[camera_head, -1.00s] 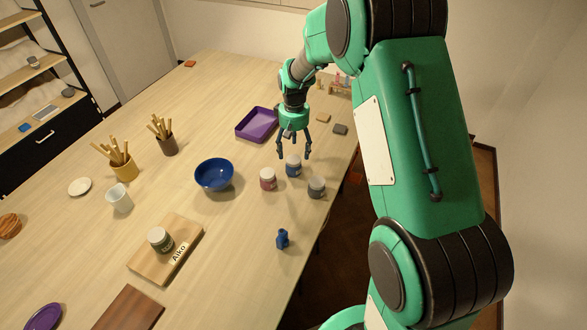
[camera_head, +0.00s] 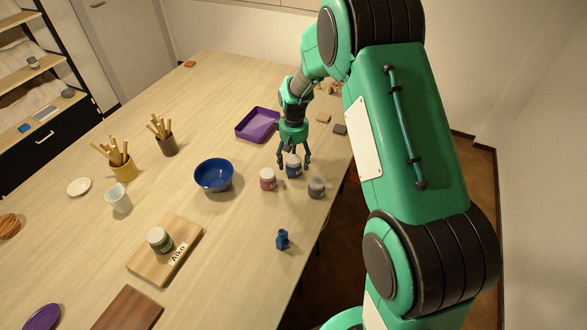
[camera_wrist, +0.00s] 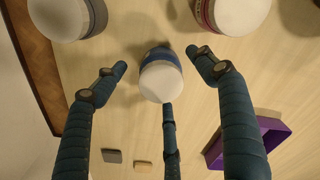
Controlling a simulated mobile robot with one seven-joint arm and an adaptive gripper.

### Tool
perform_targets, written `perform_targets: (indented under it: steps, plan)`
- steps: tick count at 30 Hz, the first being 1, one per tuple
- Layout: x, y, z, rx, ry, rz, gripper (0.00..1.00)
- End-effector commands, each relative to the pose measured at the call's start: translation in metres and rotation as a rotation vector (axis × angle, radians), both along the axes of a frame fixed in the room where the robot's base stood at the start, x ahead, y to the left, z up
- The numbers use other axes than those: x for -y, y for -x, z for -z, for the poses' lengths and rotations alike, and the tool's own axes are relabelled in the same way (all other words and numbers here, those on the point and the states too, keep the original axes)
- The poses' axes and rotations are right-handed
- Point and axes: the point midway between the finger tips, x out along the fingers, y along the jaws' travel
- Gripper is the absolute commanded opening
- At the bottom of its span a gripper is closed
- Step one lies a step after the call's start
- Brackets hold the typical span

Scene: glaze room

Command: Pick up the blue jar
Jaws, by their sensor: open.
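The blue jar (camera_head: 293,170) stands upright on the table, with a pale lid and a blue band. In the wrist view the blue jar (camera_wrist: 161,77) is seen from above, between the spread fingers. My gripper (camera_head: 293,160) is open, its fingers pointing down around the jar. In the wrist view two fingers of my gripper (camera_wrist: 160,85) flank the jar with gaps, and the third finger's tip is at the jar's near side. I cannot tell whether that tip touches it.
A red jar (camera_head: 268,179) and a grey jar (camera_head: 316,187) stand close by on the near side. A blue bowl (camera_head: 214,174) is to the left, a purple tray (camera_head: 243,136) behind. A small blue bottle (camera_head: 283,239) is nearer. The table's right edge is close.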

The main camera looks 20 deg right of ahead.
Motion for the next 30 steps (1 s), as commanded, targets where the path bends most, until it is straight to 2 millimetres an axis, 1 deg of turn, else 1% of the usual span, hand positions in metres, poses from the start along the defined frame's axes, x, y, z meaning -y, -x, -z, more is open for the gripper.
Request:
perform_targets:
  steps: [1,6,10,14,28,29,30]
  plan:
    - [0.000,0.000,0.007,-0.002,-0.001,0.000,0.71]
    - [0.000,-0.002,0.027,-0.002,0.000,0.000,0.71]
    - [0.000,-0.002,0.037,-0.001,0.000,0.000,0.71]
    - [0.000,-0.003,0.040,0.000,0.000,0.000,0.71]
    - [0.000,-0.002,0.040,0.000,0.000,0.000,0.71]
    - [0.000,-0.002,0.040,0.000,0.000,0.000,0.69]
    - [0.000,-0.002,0.040,0.000,0.000,0.000,0.61]
